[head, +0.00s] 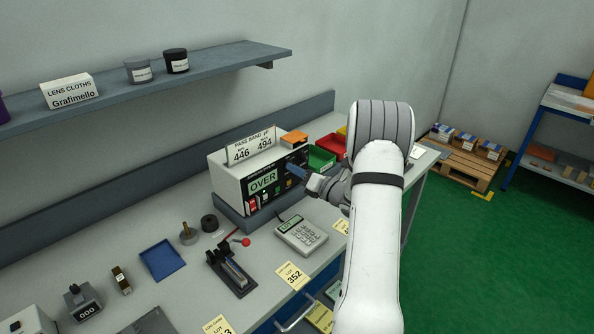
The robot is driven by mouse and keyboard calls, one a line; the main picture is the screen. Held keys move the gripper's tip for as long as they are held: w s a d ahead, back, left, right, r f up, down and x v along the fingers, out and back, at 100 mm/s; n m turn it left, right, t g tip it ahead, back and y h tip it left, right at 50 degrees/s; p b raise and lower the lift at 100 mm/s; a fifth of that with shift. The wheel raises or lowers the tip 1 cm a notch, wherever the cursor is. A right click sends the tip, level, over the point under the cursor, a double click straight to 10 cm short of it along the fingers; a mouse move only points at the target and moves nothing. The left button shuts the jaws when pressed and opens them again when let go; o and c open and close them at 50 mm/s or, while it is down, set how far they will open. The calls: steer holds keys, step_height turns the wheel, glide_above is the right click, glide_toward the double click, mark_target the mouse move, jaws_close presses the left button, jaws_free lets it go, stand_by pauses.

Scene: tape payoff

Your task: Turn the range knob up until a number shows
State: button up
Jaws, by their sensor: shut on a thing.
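The meter (232,190) is a pale box with a black front on the bench. Its green display (263,181) reads OVER, with no number. My gripper (296,171) reaches in from the right to the right part of the meter's front. It is shut at the range knob, which the fingers hide, so I cannot see the knob's pointer or setting. A card on top (252,146) reads PASS BAND, 446 and 494.
A calculator-like device (301,234) sits in front of the meter, and a black fixture with a red-knobbed lever (230,270) is left of it. Green (321,158) and red bins stand behind my gripper. A blue tray (162,259) lies at left. A shelf overhangs the back.

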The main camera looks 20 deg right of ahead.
steer(key=shift+m, duration=1.2)
steer(key=o, duration=1)
steer(key=shift+s, duration=0.1)
steer(key=b+v, duration=0.1)
steer(key=v, duration=0.6)
steer(key=shift+s, duration=0.3)
